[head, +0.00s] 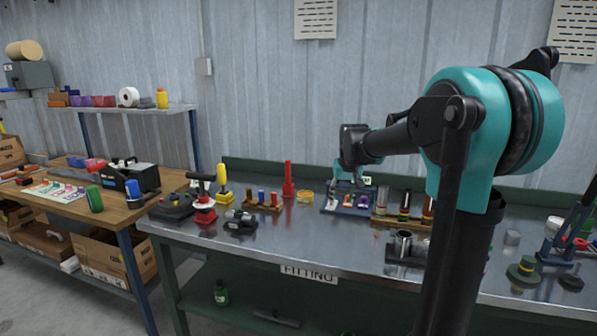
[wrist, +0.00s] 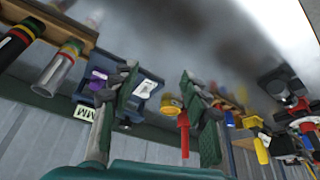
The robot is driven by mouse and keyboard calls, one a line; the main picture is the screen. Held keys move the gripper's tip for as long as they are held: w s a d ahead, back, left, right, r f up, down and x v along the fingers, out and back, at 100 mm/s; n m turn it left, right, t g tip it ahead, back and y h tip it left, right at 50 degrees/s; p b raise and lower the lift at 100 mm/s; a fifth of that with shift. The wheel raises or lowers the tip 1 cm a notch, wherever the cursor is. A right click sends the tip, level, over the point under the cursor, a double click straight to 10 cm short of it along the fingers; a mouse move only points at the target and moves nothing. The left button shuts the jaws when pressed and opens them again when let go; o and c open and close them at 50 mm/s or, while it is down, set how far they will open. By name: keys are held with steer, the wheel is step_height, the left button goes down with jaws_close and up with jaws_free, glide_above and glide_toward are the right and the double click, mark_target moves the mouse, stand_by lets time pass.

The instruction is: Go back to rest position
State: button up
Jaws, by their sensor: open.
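My gripper (head: 350,178) is above the back middle of the metal fitting bench (head: 300,240) in the head view, pointing down at the end of my teal and black arm. In the wrist view my gripper (wrist: 160,72) shows two separated fingers with nothing between them. A blue-grey holder (head: 345,208) with small coloured parts stands below it. The same holder (wrist: 150,78) shows behind the left finger in the wrist view, partly hidden.
A wooden rack (head: 402,222) with dark and silver tubes stands right of the holder. A red bottle-shaped item (head: 288,180), a yellow tub (head: 305,196) and a red-based tool (head: 204,212) stand to the left. The bench's front middle is clear.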

steer(key=s+d+f, duration=0.1)
steer(key=s+f, duration=0.5)
steer(key=s, duration=0.4)
steer(key=s+d+f, duration=0.2)
steer(key=s+f, duration=0.5)
steer(key=s, duration=0.4)
steer(key=s+d+f, duration=0.1)
steer(key=s+f, duration=0.6)
steer(key=s, duration=0.3)
steer(key=shift+s+d+m, duration=0.15)
steer(key=shift+s+m, duration=0.05)
steer(key=shift+m, duration=0.2)
